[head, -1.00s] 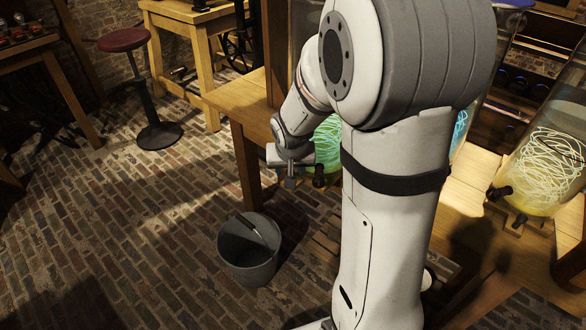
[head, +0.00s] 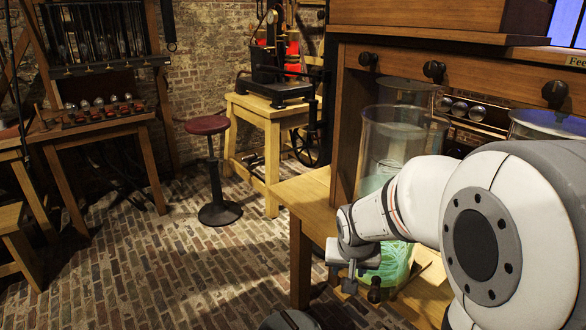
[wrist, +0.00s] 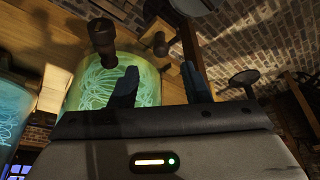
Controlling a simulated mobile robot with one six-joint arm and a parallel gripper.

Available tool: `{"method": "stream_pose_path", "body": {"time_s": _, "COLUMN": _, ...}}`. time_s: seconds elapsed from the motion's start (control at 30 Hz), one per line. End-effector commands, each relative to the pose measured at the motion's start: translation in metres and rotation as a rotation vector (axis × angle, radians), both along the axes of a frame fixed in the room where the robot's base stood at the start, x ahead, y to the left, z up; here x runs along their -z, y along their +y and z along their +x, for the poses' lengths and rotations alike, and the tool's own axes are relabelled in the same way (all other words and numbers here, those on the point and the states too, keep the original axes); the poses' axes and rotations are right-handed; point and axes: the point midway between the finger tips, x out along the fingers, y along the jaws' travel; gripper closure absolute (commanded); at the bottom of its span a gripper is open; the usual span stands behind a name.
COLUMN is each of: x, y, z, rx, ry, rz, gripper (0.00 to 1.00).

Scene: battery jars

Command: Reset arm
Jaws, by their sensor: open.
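My gripper (head: 347,262) is at the end of my white arm, in front of the wooden bench at the right of the head view. In the wrist view its two dark fingers (wrist: 160,88) stand apart with nothing between them. A glass jar with glowing green strands (wrist: 112,82) is beyond the fingers, to the left, with a dark knob on it. In the head view this green jar (head: 394,262) is partly hidden behind my arm. I cannot tell whether the gripper touches it.
A grey bucket (head: 290,320) is cut off at the bottom edge. A red-topped stool (head: 207,125) stands on the brick floor, near a wooden machine table (head: 270,112). A bench with bulbs (head: 100,115) is at the left. The floor at left centre is clear.

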Motion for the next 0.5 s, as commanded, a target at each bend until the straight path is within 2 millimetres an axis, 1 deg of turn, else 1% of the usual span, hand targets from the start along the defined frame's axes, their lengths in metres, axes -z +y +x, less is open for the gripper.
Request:
{"method": "stream_pose_path", "body": {"time_s": 0.03, "x": -0.027, "y": 0.001, "z": -0.010, "rx": -0.011, "ry": 0.003, "rz": -0.003, "gripper": 0.57}}
{"method": "stream_pose_path", "body": {"time_s": 0.07, "x": -0.039, "y": 0.002, "z": -0.018, "rx": -0.018, "ry": 0.008, "rz": -0.003, "gripper": 0.57}}
{"method": "stream_pose_path", "body": {"time_s": 0.1, "x": -0.057, "y": 0.004, "z": -0.030, "rx": -0.033, "ry": 0.019, "rz": -0.006, "gripper": 0.57}}
{"method": "stream_pose_path", "body": {"time_s": 0.17, "x": -0.085, "y": 0.006, "z": -0.052, "rx": -0.057, "ry": 0.039, "rz": -0.007, "gripper": 0.57}}
{"method": "stream_pose_path", "body": {"time_s": 0.2, "x": -0.103, "y": 0.009, "z": -0.067, "rx": -0.075, "ry": 0.053, "rz": -0.006, "gripper": 0.57}}
{"method": "stream_pose_path", "body": {"time_s": 0.27, "x": -0.126, "y": 0.012, "z": -0.090, "rx": -0.105, "ry": 0.075, "rz": -0.004, "gripper": 0.57}}
{"method": "stream_pose_path", "body": {"time_s": 0.3, "x": -0.140, "y": 0.014, "z": -0.105, "rx": -0.124, "ry": 0.088, "rz": -0.001, "gripper": 0.57}}
{"method": "stream_pose_path", "body": {"time_s": 0.4, "x": -0.166, "y": 0.020, "z": -0.136, "rx": -0.170, "ry": 0.118, "rz": 0.007, "gripper": 0.57}}
{"method": "stream_pose_path", "body": {"time_s": 0.5, "x": -0.181, "y": 0.024, "z": -0.159, "rx": -0.204, "ry": 0.140, "rz": 0.015, "gripper": 0.57}}
